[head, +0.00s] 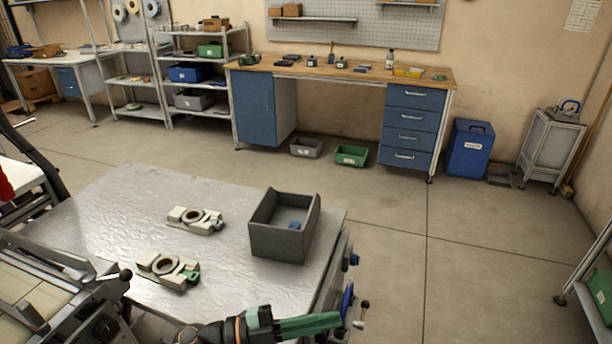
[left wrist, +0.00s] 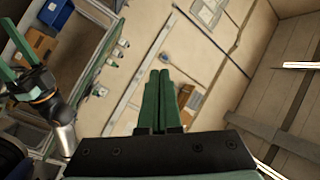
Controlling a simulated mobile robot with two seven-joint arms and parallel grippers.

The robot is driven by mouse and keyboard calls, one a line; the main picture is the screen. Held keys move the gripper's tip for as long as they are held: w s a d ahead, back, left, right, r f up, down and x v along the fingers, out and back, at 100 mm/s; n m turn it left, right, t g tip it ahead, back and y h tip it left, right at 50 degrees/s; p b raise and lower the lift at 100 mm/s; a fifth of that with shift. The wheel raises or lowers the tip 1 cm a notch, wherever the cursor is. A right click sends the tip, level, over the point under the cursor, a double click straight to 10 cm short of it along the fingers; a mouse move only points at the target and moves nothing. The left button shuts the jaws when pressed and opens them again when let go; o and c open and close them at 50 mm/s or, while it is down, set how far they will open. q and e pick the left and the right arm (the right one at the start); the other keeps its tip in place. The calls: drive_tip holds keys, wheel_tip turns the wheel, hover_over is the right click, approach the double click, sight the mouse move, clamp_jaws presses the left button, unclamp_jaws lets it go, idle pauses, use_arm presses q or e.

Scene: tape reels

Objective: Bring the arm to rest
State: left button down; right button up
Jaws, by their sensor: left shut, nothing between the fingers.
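My left gripper (head: 312,325) is low in the head view, at the front edge of the metal table. Its green fingers are shut with nothing between them. In the left wrist view its fingers (left wrist: 158,100) lie together, pointing toward a beige wall. My right gripper (left wrist: 18,58) shows at the left edge of the left wrist view, with its green fingers apart and no object seen between them. Two tape reel holders (head: 195,219) (head: 168,269) lie on the metal table, apart from my left gripper.
A grey open bin (head: 284,243) with a small blue item stands at the table's right side. The metal table (head: 110,215) is bare at its back left. A machine (head: 40,295) with levers stands at the left. A workbench (head: 330,70) is farther back, across open floor.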

use_arm(q)
drive_tip(key=w+a+f+n+t+y, duration=0.2)
drive_tip(key=a+f+n+t+y, duration=0.95)
drive_tip(key=n, duration=0.55)
drive_tip(key=s+a+f+n+g+y, duration=0.2)
drive_tip(key=s+a+f+n, duration=0.1)
drive_tip(key=s+f, duration=0.4)
drive_tip(key=s+a+f+n+g+y, duration=0.3)
drive_tip(key=s+a+f, duration=0.2)
drive_tip(key=s+f, duration=0.2)
drive_tip(key=shift+s, duration=0.2)
